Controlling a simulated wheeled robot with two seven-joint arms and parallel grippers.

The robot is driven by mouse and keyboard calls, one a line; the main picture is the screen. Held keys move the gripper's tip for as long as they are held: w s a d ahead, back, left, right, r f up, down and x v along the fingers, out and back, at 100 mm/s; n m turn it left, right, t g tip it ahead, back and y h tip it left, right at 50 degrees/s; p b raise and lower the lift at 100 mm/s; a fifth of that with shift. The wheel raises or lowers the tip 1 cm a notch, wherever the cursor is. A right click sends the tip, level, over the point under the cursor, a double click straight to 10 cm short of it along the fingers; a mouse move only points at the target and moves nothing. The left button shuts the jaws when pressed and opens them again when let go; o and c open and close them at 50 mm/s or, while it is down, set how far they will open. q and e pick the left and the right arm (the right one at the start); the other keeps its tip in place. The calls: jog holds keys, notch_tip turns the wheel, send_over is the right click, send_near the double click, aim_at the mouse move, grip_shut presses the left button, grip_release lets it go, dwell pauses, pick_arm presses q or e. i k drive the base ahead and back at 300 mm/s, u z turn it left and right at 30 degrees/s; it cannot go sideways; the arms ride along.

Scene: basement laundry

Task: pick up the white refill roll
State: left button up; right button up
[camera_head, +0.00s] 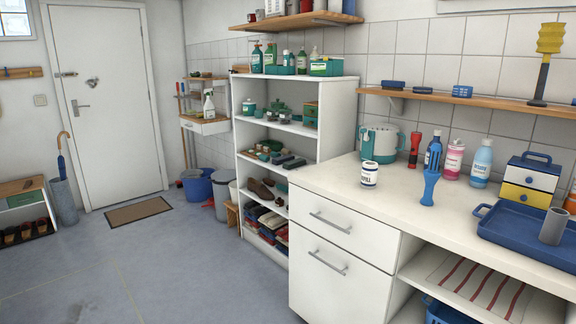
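The white refill roll (369,174) stands upright on the pale countertop (400,205), near its left end and close to the front edge. It is a short white cylinder with dark lettering and dark bands on its side. Nothing touches it, and its front is in full view. Neither of my grippers shows in the head view.
A teal and white appliance (380,143) stands behind the roll. A blue fork-shaped object (430,186) stands to its right. Farther right are bottles (481,163), a drawer box (529,176) and a blue tray (505,232). Counter left of the roll is clear.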

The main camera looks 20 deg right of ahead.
aim_at(370, 169)
jog(key=u, duration=0.45)
jog(key=i, duration=1.7)
jog(key=z, duration=1.15)
jog(key=i, duration=0.95)
jog(key=z, duration=1)
